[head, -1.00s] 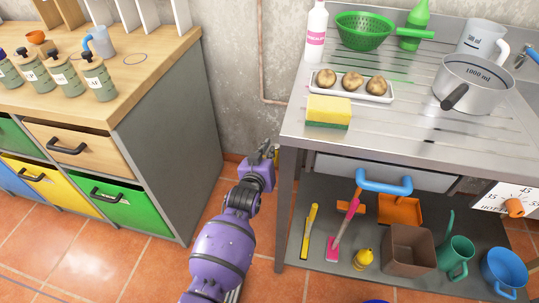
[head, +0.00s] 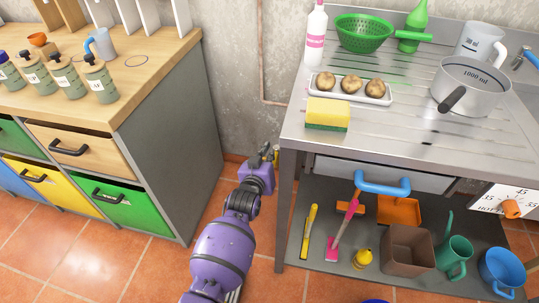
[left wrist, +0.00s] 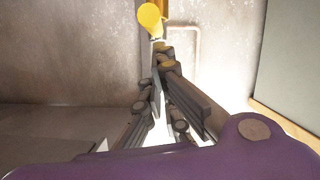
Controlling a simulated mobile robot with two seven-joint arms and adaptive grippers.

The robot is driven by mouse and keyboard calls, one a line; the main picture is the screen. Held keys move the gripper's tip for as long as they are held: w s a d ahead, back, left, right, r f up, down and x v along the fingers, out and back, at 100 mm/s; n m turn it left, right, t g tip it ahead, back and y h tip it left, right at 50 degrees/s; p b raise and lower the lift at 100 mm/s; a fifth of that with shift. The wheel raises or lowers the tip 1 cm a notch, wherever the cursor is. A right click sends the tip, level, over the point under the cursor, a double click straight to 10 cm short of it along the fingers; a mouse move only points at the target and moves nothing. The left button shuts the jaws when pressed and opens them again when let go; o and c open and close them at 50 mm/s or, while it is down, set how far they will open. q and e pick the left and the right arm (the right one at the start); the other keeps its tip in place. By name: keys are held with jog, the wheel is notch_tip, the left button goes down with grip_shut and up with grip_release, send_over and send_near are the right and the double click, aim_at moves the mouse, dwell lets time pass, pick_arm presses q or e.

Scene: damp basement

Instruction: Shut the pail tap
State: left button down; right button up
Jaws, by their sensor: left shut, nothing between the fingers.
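My left gripper (head: 268,156) is low in the gap between the wooden cabinet and the steel sink table, near the back wall. In the left wrist view its dark fingers (left wrist: 160,55) come together at the tips with nothing between them. A yellow rounded part (left wrist: 151,17) on a pale stem shows just beyond the fingertips; it may be the tap, but I cannot tell whether they touch. A small yellowish bit (head: 276,153) shows beside the gripper in the head view. I cannot make out the pail's body. My right gripper is not in view.
The steel table (head: 400,152) stands close right of my left arm, its lower shelf (head: 330,262) holding brushes and containers. The wooden cabinet (head: 170,150) stands left, with a green drawer (head: 130,205). A pipe (head: 262,70) runs down the wall. Tiled floor (head: 150,265) is open in front.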

pick_arm(q)
jog(key=r+p+v, duration=0.2)
jog(key=p+v, duration=0.1)
jog(key=v, duration=0.7)
jog(key=shift+a+r, duration=0.25)
jog(key=shift+r, duration=0.1)
